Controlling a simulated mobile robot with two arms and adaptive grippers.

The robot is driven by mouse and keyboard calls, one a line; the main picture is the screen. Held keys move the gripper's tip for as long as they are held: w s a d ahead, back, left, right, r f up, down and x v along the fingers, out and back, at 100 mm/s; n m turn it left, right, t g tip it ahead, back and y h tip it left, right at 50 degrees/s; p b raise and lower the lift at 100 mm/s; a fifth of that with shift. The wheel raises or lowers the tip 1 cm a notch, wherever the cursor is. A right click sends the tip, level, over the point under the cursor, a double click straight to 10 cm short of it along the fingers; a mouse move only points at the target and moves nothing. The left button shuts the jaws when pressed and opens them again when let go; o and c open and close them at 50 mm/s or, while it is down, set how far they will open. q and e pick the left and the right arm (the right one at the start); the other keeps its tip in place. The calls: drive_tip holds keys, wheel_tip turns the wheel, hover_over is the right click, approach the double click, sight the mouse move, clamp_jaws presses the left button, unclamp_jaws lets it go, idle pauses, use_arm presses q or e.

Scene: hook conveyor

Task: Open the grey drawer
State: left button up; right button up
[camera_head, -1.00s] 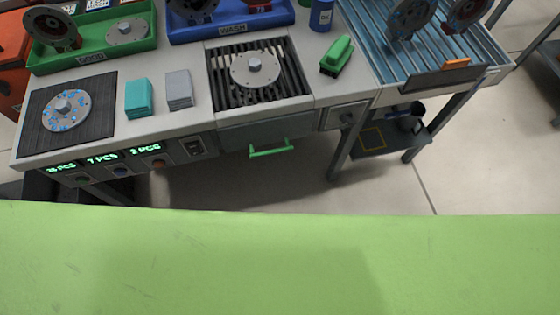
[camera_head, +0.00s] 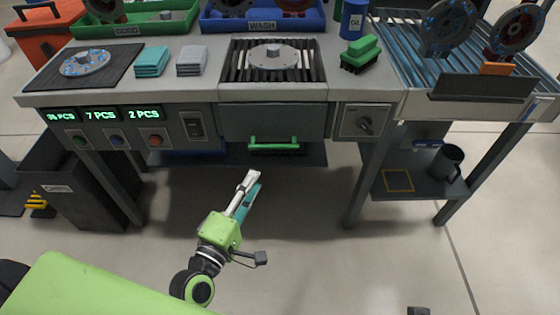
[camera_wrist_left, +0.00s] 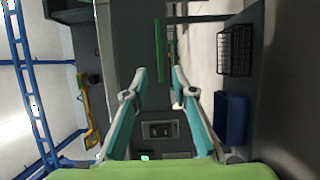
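The grey drawer (camera_head: 271,122) sits under the worktop, below the black grate, and looks closed. Its green bar handle (camera_head: 274,144) runs across the front; the wrist view shows a green bar (camera_wrist_left: 158,50) ahead, between and beyond the fingertips. My left gripper (camera_head: 252,183) is below and in front of the drawer, apart from the handle. In the wrist view its two teal-padded fingers (camera_wrist_left: 159,72) are spread with nothing between them. My right gripper is not in view.
A control panel with several green counters (camera_head: 100,115) is left of the drawer and a rotary switch (camera_head: 364,124) right of it. Table legs and a low shelf (camera_head: 415,183) stand at the right. A dark bin (camera_head: 75,185) is at the left. The floor before the drawer is clear.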

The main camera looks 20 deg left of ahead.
sight(272, 149)
use_arm(q)
drive_tip(key=w, duration=0.8)
drive_tip(key=w+d, duration=0.1)
drive_tip(key=w, duration=0.3)
drive_tip(key=shift+w+d+b, duration=0.1)
drive_tip(key=shift+w+b, duration=0.15)
drive_tip(key=shift+b, duration=0.15)
drive_tip(key=shift+w+d, duration=0.1)
drive_tip(key=shift+w, duration=0.5)
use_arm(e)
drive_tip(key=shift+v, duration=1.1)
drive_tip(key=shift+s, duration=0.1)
use_arm(q)
clamp_jaws()
